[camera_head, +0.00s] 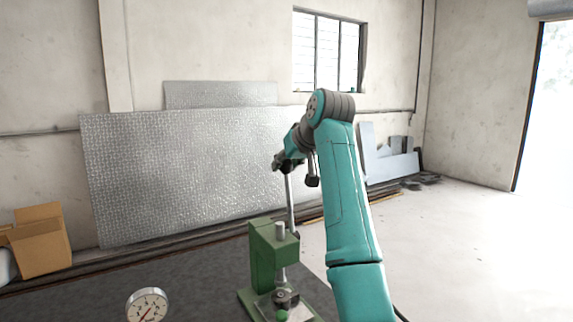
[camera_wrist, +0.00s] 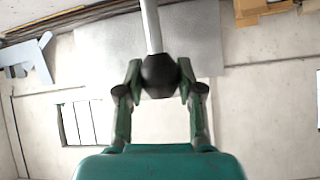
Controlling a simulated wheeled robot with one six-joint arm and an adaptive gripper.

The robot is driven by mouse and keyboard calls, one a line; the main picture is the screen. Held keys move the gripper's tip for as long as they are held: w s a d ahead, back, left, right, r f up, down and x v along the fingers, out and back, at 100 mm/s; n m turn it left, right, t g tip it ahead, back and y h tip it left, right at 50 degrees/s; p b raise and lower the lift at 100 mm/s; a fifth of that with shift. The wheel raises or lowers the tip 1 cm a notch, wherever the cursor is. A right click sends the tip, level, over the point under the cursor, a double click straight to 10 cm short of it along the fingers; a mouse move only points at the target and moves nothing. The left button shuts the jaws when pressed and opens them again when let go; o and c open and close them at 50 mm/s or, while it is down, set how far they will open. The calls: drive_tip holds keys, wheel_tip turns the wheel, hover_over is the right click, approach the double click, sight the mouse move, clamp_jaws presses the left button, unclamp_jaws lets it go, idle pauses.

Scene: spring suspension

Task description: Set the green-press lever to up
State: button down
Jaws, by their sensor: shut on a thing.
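The green press (camera_head: 264,258) stands on a dark table in the head view. Its lever (camera_head: 290,205) is a grey metal rod that points almost straight up from the side of the press. My gripper (camera_head: 282,162) is at the top end of the lever. In the wrist view the lever's rod (camera_wrist: 151,28) comes in from the top edge and ends in a dark knob (camera_wrist: 160,75). My gripper (camera_wrist: 160,84) is shut on this knob, with one finger on each side. In the head view the knob is mostly hidden by my gripper.
A round dial gauge (camera_head: 147,305) stands on the table (camera_head: 190,285) left of the press. A cardboard box (camera_head: 40,240) is at the far left. Metal sheets (camera_head: 200,170) lean against the wall behind. The floor at the right is open.

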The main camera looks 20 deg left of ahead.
drive_tip(key=shift+a+r, duration=0.1)
drive_tip(key=shift+a, duration=0.05)
drive_tip(key=c, duration=0.7)
unclamp_jaws()
drive_tip(key=v, duration=1.1)
drive_tip(key=shift+s+d+r, duration=0.15)
drive_tip(key=shift+s+d, duration=0.1)
drive_tip(key=shift+d, duration=0.05)
